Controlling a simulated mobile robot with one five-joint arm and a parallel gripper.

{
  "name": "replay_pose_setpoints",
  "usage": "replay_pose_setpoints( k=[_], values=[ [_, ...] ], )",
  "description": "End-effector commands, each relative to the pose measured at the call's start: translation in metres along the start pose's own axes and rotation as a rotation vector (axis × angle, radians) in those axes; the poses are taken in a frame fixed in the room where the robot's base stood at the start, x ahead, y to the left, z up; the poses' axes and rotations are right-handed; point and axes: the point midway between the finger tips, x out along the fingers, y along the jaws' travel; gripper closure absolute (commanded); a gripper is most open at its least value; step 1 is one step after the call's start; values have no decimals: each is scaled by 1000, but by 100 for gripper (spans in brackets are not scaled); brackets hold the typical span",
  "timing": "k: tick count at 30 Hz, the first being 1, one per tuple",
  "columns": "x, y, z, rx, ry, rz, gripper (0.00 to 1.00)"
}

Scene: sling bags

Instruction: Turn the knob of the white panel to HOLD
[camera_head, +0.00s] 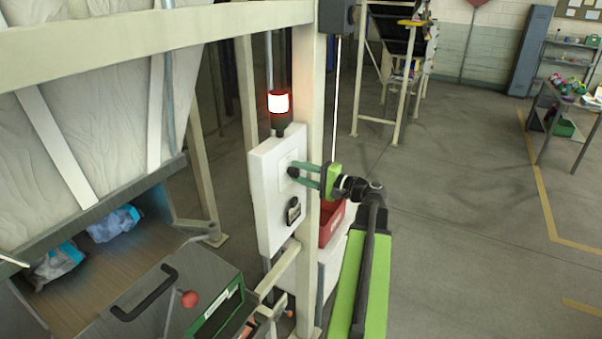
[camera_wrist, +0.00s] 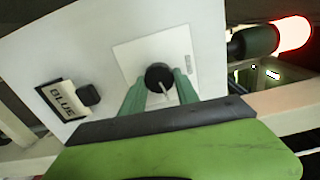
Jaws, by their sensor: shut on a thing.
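The white panel (camera_head: 262,200) is fixed to a cream post, and it fills much of the wrist view (camera_wrist: 75,50). Its round black knob (camera_wrist: 159,77) sits on a square pale plate (camera_wrist: 130,55) and has a light pointer line. In the head view the knob (camera_head: 293,172) is small at the fingertips. My gripper (camera_head: 299,173) reaches the panel from the right. Its green fingers, also in the wrist view (camera_wrist: 160,90), are shut on the knob, one on each side. The small label on the plate is too small to read, so I cannot tell which position the pointer marks.
A lit red beacon (camera_head: 279,103) stands above the panel. A black switch (camera_head: 293,211) with a tag reading BLUE (camera_wrist: 62,100) is lower on the panel. A red bin (camera_head: 331,222) is behind the post. Open floor (camera_head: 460,200) lies to the right.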

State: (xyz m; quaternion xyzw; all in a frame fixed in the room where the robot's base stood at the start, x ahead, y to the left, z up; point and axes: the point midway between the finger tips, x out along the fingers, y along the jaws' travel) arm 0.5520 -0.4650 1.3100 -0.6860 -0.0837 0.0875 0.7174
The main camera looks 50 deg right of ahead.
Motion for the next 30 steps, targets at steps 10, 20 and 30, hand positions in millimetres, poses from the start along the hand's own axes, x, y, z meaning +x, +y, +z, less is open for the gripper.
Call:
replay_pose_setpoints(
  k=[10,20,30],
  values=[
    [0,2,1,180,-1,2,100],
    [0,2,1,232,-2,2,100],
    [0,2,1,233,-1,2,100]
  ],
)
